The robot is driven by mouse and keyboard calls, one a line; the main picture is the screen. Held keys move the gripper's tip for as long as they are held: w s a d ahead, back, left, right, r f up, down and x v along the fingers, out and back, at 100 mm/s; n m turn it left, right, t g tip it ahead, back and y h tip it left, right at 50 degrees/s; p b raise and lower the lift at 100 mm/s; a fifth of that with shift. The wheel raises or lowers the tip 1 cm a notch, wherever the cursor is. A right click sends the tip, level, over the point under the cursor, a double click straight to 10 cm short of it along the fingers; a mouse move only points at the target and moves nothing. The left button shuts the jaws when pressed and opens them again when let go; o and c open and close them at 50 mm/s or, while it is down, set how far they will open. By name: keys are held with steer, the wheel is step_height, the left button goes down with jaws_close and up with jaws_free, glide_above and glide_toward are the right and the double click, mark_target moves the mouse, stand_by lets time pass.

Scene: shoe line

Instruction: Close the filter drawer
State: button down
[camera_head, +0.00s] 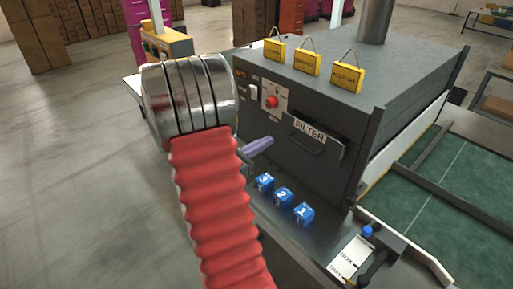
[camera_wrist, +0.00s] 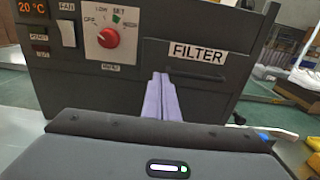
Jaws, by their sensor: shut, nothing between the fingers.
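The filter drawer (camera_head: 328,149) is a dark panel with a white FILTER label and a bar handle, on the front of a dark grey machine. It appears to stand out a little from the machine's face; how far is hard to tell. The drawer also shows in the wrist view (camera_wrist: 222,67), with its label and handle right of the fingers. My gripper (camera_head: 268,141) has pale purple fingers pressed together and empty. They point toward the machine front, left of the drawer in the head view. In the wrist view, the fingertips (camera_wrist: 161,76) overlap the drawer's left edge; contact cannot be told.
A red knob (camera_head: 271,102) and switches are left of the drawer. Several numbered blue cubes (camera_head: 283,195) stand on the ledge below. Yellow tags (camera_head: 307,63) stand on the machine top. A white card (camera_head: 350,256) and a green conveyor (camera_head: 460,185) are at right.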

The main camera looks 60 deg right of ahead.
mark_target(289, 128)
steer(key=x, duration=0.8)
steer(key=shift+s+d, duration=0.1)
steer(key=shift+d, duration=0.05)
steer(key=shift+d, duration=0.1)
